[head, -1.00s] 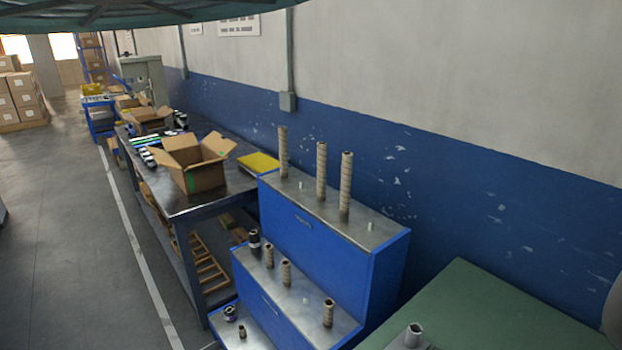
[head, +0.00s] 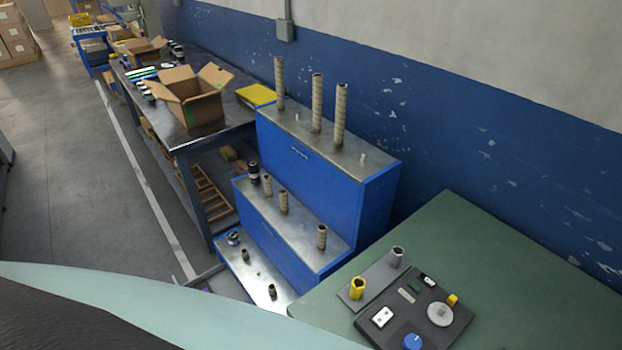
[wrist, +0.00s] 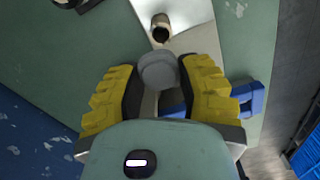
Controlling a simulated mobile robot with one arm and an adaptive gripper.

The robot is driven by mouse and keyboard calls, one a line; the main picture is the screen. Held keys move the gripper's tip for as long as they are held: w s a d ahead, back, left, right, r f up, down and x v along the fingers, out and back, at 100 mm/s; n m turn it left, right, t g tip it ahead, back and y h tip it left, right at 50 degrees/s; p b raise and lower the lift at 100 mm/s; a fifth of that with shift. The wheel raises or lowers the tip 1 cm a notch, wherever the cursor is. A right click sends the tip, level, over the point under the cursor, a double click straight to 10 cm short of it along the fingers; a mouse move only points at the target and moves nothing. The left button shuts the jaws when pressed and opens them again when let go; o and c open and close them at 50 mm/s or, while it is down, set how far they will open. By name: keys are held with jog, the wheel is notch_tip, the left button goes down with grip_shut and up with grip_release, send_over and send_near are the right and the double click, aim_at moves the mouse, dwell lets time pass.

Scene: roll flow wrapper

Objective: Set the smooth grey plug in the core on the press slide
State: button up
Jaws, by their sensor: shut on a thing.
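In the wrist view my gripper (wrist: 160,76) has black fingers with yellow ribbed backs. It is shut on the smooth grey plug (wrist: 157,69), whose round grey face shows between the fingertips. A brown hollow core (wrist: 160,27) shows just ahead of the plug, with its dark opening visible. The core is on a pale metal slide (wrist: 180,9). In the picture the plug is apart from the core's opening; its height over the core cannot be told. My gripper does not show in the head view.
In the head view a green table (head: 465,240) bears a dark control panel (head: 417,318) and a grey plate with a yellow hollow piece (head: 357,287) and a grey hollow piece (head: 397,256). A blue stepped stand (head: 320,180) holds several cores. A blue part (wrist: 248,97) lies right of my fingers.

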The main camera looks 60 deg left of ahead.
jog(key=shift+s+f+b, duration=0.15)
jog(key=shift+f+b, duration=2.4)
jog(key=shift+f, duration=0.05)
jog(key=shift+f+b, duration=0.45)
jog(key=shift+f, duration=0.3)
jog(key=shift+f, duration=0.3)
jog(key=shift+f+b, duration=0.1)
jog(key=shift+b, duration=0.2)
jog(key=o, duration=1.3)
jog(key=shift+d, duration=0.1)
